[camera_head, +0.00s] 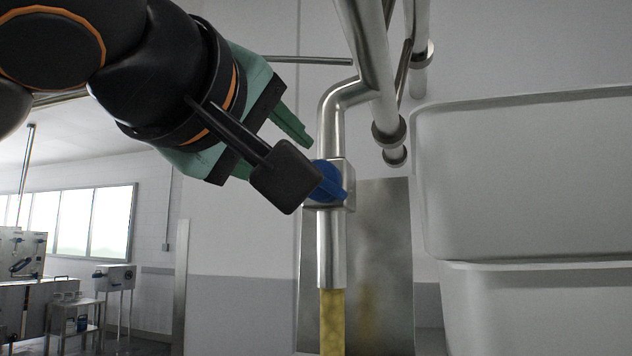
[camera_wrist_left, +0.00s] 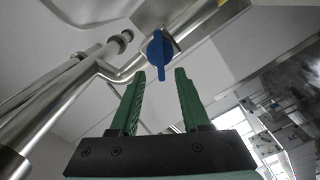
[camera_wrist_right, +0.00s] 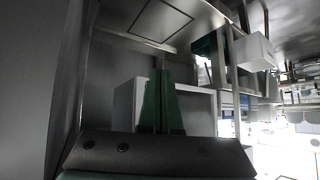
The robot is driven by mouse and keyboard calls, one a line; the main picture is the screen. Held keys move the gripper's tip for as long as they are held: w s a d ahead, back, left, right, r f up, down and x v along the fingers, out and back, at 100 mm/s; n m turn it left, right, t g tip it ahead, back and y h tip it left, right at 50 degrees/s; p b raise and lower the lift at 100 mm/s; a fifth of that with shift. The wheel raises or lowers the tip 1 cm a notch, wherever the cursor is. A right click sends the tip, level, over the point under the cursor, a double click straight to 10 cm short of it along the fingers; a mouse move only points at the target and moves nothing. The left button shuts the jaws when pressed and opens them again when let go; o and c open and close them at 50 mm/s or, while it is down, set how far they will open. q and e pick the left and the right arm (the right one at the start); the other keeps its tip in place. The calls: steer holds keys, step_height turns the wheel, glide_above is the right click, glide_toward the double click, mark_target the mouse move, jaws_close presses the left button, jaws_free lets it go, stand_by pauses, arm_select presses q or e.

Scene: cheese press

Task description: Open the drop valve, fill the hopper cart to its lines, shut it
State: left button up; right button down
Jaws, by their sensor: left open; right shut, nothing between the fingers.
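The drop valve has a blue handle (camera_head: 327,183) on a vertical steel pipe (camera_head: 331,250). A yellow stream (camera_head: 333,322) runs down from the pipe's lower end and leaves the bottom of the head view. My left gripper (camera_head: 278,152) is open beside the valve. In the left wrist view the blue handle (camera_wrist_left: 158,52) points toward the gap between my left fingertips (camera_wrist_left: 160,76); I cannot tell whether they touch it. My right gripper (camera_wrist_right: 161,76) is shut and empty, away from the valve. I cannot make out the hopper cart or its lines.
Large pale tubs (camera_head: 530,180) stand to the right of the pipe. Other steel pipes (camera_head: 385,110) run above and behind the valve. A steel panel (camera_head: 385,265) is behind the stream. In the right wrist view a white box (camera_wrist_right: 195,105) stands behind my fingers.

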arm_select(q)
steer(key=p+x, duration=0.3)
steer(key=x, duration=0.6)
steer(key=shift+w+d, duration=0.1)
steer(key=shift+w, duration=0.05)
steer(key=shift+w+d, duration=0.1)
steer(key=shift+w, duration=0.35)
jaws_close()
